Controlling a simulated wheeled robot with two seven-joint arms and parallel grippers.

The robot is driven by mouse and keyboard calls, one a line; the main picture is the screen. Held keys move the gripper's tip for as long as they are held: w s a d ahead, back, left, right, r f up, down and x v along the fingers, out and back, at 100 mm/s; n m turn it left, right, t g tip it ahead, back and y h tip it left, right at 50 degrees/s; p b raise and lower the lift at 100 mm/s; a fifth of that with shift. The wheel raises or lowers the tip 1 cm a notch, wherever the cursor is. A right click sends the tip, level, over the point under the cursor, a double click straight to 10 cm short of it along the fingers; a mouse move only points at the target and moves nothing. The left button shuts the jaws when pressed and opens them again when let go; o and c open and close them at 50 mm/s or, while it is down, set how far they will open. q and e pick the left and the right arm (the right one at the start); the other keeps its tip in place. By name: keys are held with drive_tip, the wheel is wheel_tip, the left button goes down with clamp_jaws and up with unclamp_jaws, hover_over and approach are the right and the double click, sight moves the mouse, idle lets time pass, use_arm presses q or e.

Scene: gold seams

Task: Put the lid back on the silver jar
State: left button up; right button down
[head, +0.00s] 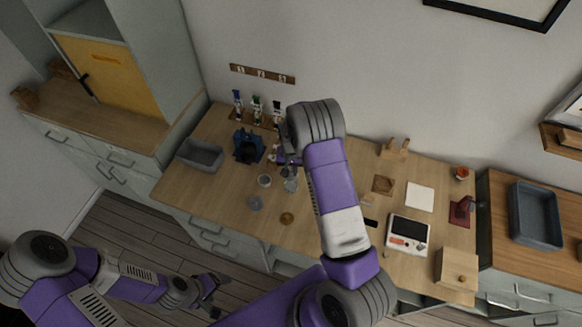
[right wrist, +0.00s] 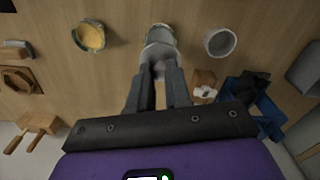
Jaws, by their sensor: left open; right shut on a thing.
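My right gripper (head: 289,168) is over the left part of the wooden table, partly hidden by my arm. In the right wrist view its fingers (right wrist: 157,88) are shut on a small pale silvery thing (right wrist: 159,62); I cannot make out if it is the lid. A round silver-grey jar (head: 264,180) with its top facing up stands beside the gripper; it seems to be the round grey one in the right wrist view (right wrist: 220,41). A pale glass-like cup (head: 255,203) stands nearer the front edge. My left gripper (head: 212,294) is open and empty, low before the table.
A gold dish (head: 287,218) lies near the front edge. A blue stand (head: 248,146) and a grey bin (head: 200,155) are to the left. Several bottles (head: 257,110) stand at the back. A white device (head: 407,236) and a wooden box (head: 456,268) are to the right.

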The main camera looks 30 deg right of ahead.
drive_tip(key=shift+f+b, duration=1.9)
drive_tip(key=shift+f, duration=1)
drive_tip(key=shift+f+b, duration=0.15)
drive_tip(key=shift+b, duration=0.45)
idle(0.4)
drive_tip(key=c, duration=0.5)
unclamp_jaws()
drive_tip(key=shift+r+p, duration=2.25)
drive_tip(key=shift+r, duration=1.3)
